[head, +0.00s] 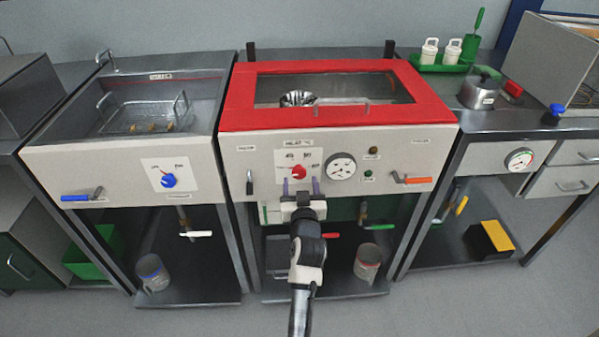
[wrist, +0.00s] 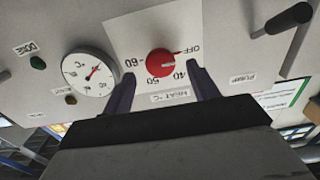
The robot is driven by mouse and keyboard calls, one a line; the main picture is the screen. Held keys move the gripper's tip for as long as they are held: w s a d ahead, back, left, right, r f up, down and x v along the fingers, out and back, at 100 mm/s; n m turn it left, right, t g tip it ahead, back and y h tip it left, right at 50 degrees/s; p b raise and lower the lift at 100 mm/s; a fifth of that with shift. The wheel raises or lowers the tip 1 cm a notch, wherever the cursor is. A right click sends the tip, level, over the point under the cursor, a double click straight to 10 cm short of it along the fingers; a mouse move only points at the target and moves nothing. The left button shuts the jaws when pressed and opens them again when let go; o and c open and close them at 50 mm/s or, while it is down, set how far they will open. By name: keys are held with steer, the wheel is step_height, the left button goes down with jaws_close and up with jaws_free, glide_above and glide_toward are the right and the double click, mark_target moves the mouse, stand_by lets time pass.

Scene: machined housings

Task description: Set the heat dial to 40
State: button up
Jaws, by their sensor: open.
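The red heat dial (head: 299,171) sits on a white scale plate on the front of the middle unit, under a "HEAT °C" label. In the wrist view the dial (wrist: 160,63) appears upside down, with OFF, 40, 50 and 60 around it. My gripper (head: 300,186) is open in front of the panel, just below the dial. In the wrist view my gripper (wrist: 160,73) has one dark finger on each side of the dial, apart from it.
A round gauge (head: 342,166) is right of the dial. A black-handled lever (head: 249,183) is at the left and an orange-handled lever (head: 413,180) at the right. The red-framed lid (head: 240,96) is above. Another unit has a blue dial (head: 168,181).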

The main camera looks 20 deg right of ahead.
mark_target(299, 175)
steer(key=shift+p+x, duration=0.35)
steer(key=shift+x, duration=1.3)
steer(key=c, duration=1)
steer(key=m+p, duration=0.1)
steer(key=m, duration=0.4)
steer(key=shift+a+m+p, duration=0.1)
steer(key=shift+m+p, duration=0.2)
steer(key=shift+p, duration=0.1)
steer(key=m+p, duration=0.2)
steer(key=m, duration=0.4)
steer(key=shift+p, duration=0.3)
